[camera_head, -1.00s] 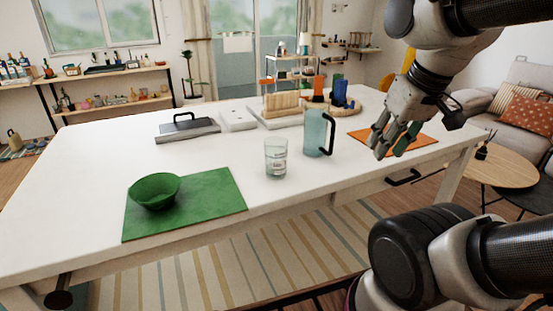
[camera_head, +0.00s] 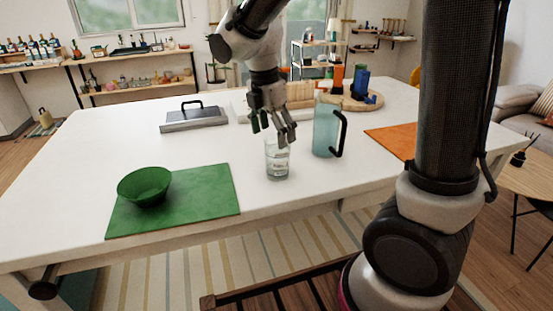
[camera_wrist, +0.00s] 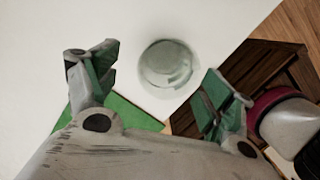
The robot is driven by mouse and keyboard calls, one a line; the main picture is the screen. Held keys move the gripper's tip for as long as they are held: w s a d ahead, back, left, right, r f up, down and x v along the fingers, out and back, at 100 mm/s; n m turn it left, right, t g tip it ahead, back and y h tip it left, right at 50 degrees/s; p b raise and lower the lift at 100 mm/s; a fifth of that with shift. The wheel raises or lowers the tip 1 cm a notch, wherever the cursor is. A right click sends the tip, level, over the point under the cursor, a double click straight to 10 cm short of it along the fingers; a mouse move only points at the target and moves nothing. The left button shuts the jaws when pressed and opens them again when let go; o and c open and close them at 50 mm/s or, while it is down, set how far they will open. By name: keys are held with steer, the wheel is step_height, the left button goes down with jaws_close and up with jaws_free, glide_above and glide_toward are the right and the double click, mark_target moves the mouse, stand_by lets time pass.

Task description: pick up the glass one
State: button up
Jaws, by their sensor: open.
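A clear drinking glass (camera_head: 277,164) stands upright on the white table, near its front edge. My gripper (camera_head: 273,128) is open and empty, with its fingers pointing down just above the glass. In the head view the fingers overlap the glass's rim. In the wrist view the glass (camera_wrist: 169,66) shows from above as a round shape between and beyond the open fingertips (camera_wrist: 160,80). No contact with it can be made out. A tinted, see-through pitcher (camera_head: 326,127) with a black handle stands just right of the glass.
A green bowl (camera_head: 145,184) sits on a green mat (camera_head: 205,195) to the left. A grey box with a black handle (camera_head: 194,117) and a round tray with upright blocks (camera_head: 375,101) stand farther back. An orange mat (camera_head: 393,139) lies right. Bare table (camera_head: 90,150) is at left.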

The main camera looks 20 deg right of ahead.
mark_target(279, 155)
steer(key=f, duration=0.2)
steer(key=d+f, duration=0.1)
steer(key=f, duration=0.4)
steer(key=shift+s+d+f, duration=0.15)
steer(key=shift+d, duration=0.15)
steer(key=c, duration=1.1)
